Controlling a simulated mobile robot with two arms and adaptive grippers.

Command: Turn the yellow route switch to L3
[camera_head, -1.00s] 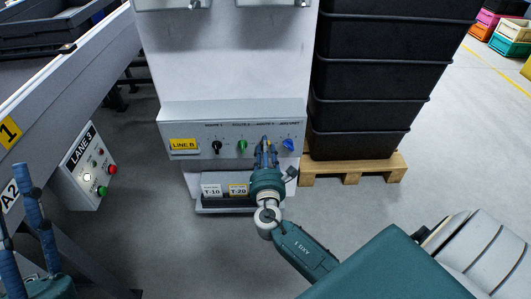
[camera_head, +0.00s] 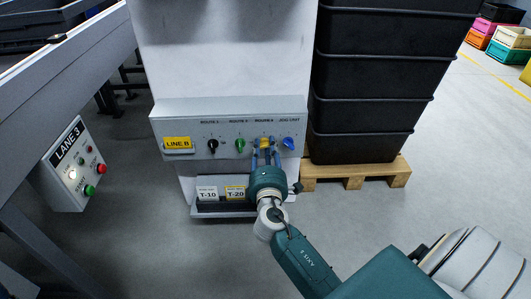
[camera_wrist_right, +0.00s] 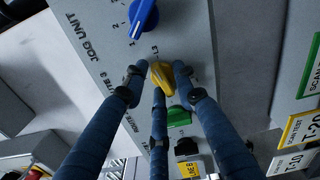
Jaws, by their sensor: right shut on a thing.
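The yellow route switch (camera_head: 264,142) is the third knob from the left on the grey panel (camera_head: 180,115). In the right wrist view the yellow switch (camera_wrist_right: 163,78) has one end beside a printed L3 mark (camera_wrist_right: 154,50); its exact pointing is hard to tell. My right gripper (camera_head: 266,156) reaches up to the panel from below, its blue fingers closed around the yellow switch. In the right wrist view the gripper's fingertips (camera_wrist_right: 160,74) sit on either side of the knob, with a third below it. My left gripper is out of view.
A blue knob (camera_head: 288,143) sits close on the right of the yellow one, a green knob (camera_head: 239,146) and a black knob (camera_head: 213,146) on the left. Label cards (camera_head: 207,193) stand on a ledge below. Black crates (camera_head: 365,90) are stacked at right; a lane box (camera_head: 75,165) is at left.

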